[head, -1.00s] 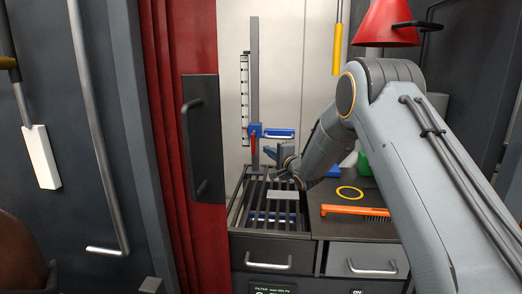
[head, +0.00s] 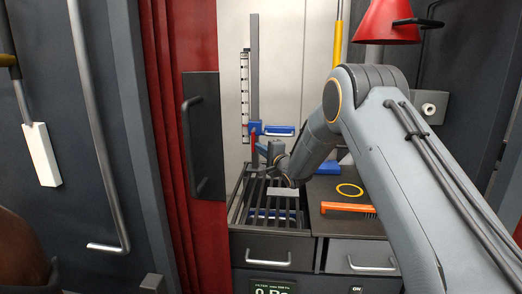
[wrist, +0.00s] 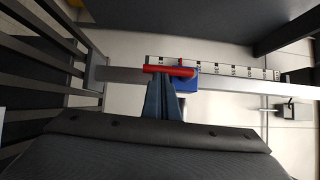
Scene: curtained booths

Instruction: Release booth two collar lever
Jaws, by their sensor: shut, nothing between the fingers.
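The collar is a blue block (head: 256,128) on an upright grey post (head: 254,70) with a black-and-white scale beside it. A blue handle (head: 280,130) sticks out to its right. The red lever (head: 253,144) hangs at the collar's front in the head view. In the wrist view, the red lever (wrist: 168,71) lies across the fingertips, with the blue collar (wrist: 187,82) behind it. My gripper (head: 264,150) is shut and empty, its blue-grey fingers close together. Its tips (wrist: 162,80) are at the lever, seemingly at or just short of contact; I cannot tell which.
A slatted black rack (head: 240,208) stands below the post. To its right, an orange-handled brush (head: 347,207) and a yellow ring (head: 349,190) lie on a dark top. A red curtain (head: 172,130) and dark panel (head: 205,135) bound the left side. A red lamp (head: 388,22) hangs at upper right.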

